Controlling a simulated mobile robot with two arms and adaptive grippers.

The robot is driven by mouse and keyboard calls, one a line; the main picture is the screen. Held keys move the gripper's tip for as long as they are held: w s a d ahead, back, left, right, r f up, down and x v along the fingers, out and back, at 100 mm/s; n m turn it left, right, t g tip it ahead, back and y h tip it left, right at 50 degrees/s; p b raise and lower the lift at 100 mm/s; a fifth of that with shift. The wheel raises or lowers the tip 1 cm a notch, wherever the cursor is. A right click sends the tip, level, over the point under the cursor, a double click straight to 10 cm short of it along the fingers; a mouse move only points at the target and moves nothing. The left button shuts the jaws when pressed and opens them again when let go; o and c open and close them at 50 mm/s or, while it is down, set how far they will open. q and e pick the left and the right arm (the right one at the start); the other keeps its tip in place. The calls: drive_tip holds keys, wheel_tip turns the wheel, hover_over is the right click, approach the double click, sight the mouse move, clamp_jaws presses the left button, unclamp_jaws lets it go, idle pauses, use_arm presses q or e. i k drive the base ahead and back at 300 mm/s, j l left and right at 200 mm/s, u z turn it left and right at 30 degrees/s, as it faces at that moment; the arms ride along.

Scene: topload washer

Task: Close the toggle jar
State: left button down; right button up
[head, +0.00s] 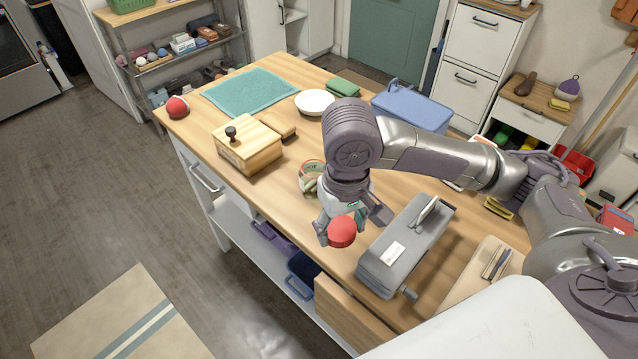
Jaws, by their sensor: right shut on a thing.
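A round jar-like container (311,176) with a reddish rim and lettering stands on the wooden table, just left of my right wrist. It is partly hidden by my arm, so I cannot tell its lid or toggle. My right gripper (350,224) points down over the table's near side, in front of that container. It is shut on a red rounded thing (342,232), which shows between and below its fingers. I cannot tell whether this is a ball or a lid. My left gripper is not in view.
A grey metal box (396,255) with a handle stands close right of my right gripper. A wooden box (248,150) with a dark knob, a white bowl (314,102), a teal towel (250,91) and a red ball (177,107) are further back. A blue lidded container (411,108) stands behind my arm.

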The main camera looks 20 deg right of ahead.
sight(312, 163)
drive_tip(key=i+j, duration=0.15)
drive_tip(key=j, duration=0.2)
drive_tip(key=i+j, duration=0.15)
drive_tip(key=j, duration=0.15)
drive_tip(key=i+j, duration=0.2)
drive_tip(key=j, duration=0.15)
drive_tip(key=i+j+z, duration=0.2)
drive_tip(key=k+z, duration=0.1)
drive_tip(key=z, duration=1.35)
